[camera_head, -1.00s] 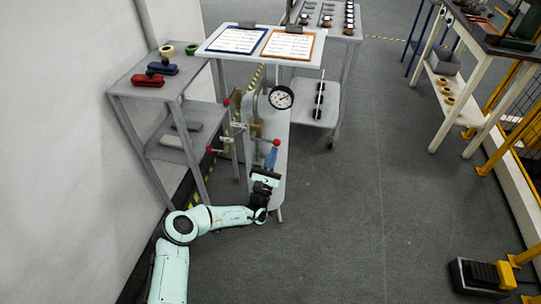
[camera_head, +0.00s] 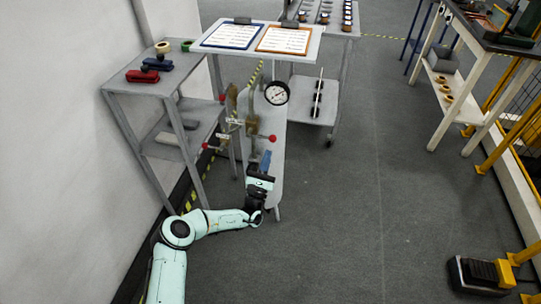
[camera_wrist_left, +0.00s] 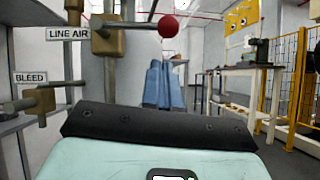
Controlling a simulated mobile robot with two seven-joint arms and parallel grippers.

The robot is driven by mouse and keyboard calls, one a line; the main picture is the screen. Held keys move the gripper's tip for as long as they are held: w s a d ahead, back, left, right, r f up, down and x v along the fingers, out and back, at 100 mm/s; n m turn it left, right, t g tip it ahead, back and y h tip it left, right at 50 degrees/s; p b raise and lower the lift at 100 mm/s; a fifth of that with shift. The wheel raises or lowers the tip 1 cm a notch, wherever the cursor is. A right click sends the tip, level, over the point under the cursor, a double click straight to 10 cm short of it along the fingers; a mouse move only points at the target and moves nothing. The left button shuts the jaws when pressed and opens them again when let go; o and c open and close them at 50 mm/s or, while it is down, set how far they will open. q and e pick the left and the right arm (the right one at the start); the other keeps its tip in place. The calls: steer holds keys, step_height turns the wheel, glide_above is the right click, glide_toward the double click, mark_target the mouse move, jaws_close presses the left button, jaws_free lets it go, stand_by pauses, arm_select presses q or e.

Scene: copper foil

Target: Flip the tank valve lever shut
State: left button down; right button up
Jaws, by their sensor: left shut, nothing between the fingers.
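A grey panel with a round gauge (camera_head: 276,92) carries several valves with red ball knobs. One lever ends in a red knob (camera_head: 272,138) on the right; its brass valve body (camera_head: 252,125) is beside it. The wrist view shows that knob (camera_wrist_left: 168,26) and brass body (camera_wrist_left: 107,36) by a LINE AIR label. A BLEED valve (camera_wrist_left: 40,101) sits lower left. Other red knobs (camera_head: 206,146) (camera_head: 221,98) are left of the panel. I cannot read a tank label. My left gripper (camera_head: 265,156) is shut and empty, its blue fingers (camera_wrist_left: 162,68) just below the right knob, seemingly apart from it.
A grey shelf (camera_head: 150,84) with red and blue items stands left, against the wall. A board with two clipboards (camera_head: 232,35) is above the panel. A white workbench (camera_head: 453,92) and yellow fence are right. The floor (camera_head: 370,200) between is clear.

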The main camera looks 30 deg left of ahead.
arm_select(q)
steer(key=a+p+v, duration=0.1)
steer(key=p+v, duration=0.1)
steer(key=v, duration=0.8)
steer(key=shift+s+d+f, duration=0.2)
steer(key=shift+d+f, duration=0.15)
steer(key=shift+d, duration=0.05)
arm_select(e)
steer(key=shift+s+a+r+g, duration=0.2)
steer(key=shift+s+r, duration=0.25)
steer(key=shift+s, duration=0.15)
steer(key=shift+s+a+r+g, duration=0.2)
steer(key=shift+s+r, duration=0.25)
steer(key=shift+s, duration=0.15)
